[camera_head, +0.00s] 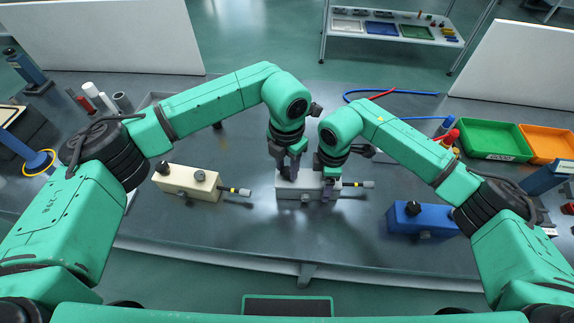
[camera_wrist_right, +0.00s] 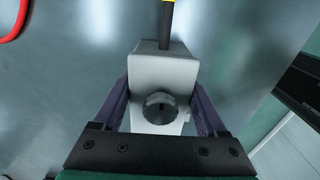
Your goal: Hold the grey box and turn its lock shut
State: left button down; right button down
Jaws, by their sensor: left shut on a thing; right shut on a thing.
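The grey box (camera_head: 311,192) stands on the bench, a dark rod with a yellow band (camera_head: 352,184) running out of its right end. My right gripper (camera_head: 328,189) is shut on the box, one finger down its front face. In the right wrist view its fingers flank the pale box (camera_wrist_right: 165,68), with a round dark, glossy knob (camera_wrist_right: 160,107) between them, apart from both fingers. My left gripper (camera_head: 289,171) points down and is shut at the top of the box's left end. It hides what it grips, apparently the lock's knob there.
A cream box (camera_head: 180,184) lies to the left and a blue box (camera_head: 425,221) to the right, each with a black knob. Green (camera_head: 492,138) and orange (camera_head: 548,144) trays are at the back right. Red and blue hoses (camera_head: 395,91) lie behind. The bench in front is clear.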

aim_at(287, 171)
pick_arm(q)
jog(key=shift+c, duration=2.2)
grip_release()
notch_tip(287, 171, up, 12)
pick_arm(e)
grip_release()
notch_tip(287, 171, up, 12)
jog(key=shift+d+r, duration=0.1)
pick_arm(q)
jog(key=shift+r+p, duration=0.7)
jog(key=shift+r, duration=0.05)
pick_arm(e)
jog(key=d+r, duration=0.2)
jog(key=d, duration=0.3)
jog(key=shift+s+r, duration=0.1)
jog(key=shift+r, duration=0.3)
